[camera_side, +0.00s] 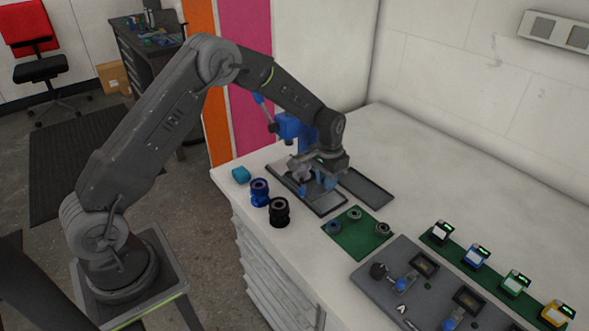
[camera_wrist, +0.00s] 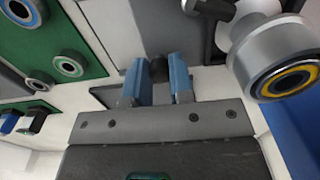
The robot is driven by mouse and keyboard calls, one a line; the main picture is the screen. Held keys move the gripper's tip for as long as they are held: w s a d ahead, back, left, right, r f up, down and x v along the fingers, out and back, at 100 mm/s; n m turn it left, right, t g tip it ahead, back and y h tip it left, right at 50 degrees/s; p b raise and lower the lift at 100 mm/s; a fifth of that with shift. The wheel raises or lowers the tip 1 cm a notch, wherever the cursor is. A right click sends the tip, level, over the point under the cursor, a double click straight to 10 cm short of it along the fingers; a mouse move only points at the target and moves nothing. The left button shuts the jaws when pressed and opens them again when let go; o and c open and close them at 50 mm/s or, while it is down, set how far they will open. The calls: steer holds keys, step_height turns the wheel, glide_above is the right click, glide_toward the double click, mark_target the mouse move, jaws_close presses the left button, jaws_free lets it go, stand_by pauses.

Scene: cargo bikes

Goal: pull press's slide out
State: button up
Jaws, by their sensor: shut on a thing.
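The blue press (camera_side: 290,127) stands at the back of the white bench, its lever raised on the left. Its silver ram with a yellow ring (camera_wrist: 285,75) shows at the right of the wrist view. The press's slide (camera_wrist: 165,25) looks like a flat grey plate with a small black knob (camera_wrist: 158,70) at its near edge. My gripper (camera_side: 320,188) points down in front of the press, low over the dark base. In the wrist view its blue fingers (camera_wrist: 157,78) are shut on the knob. My wrist hides most of the slide in the side view.
A blue spool (camera_side: 260,191), a black spool (camera_side: 279,212) and a teal piece (camera_side: 241,175) stand at the left bench edge. A green mat with grey rings (camera_side: 345,243) lies in front. A dark tray (camera_side: 367,187) is at right. A grey fixture board (camera_side: 375,282) lies further right.

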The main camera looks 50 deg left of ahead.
steer(key=shift+d+r, duration=0.1)
steer(key=shift+d, duration=1.95)
steer(key=o, duration=0.6)
steer(key=shift+o, duration=0.2)
step_height(320, 180, up, 7)
steer(key=shift+r, duration=0.2)
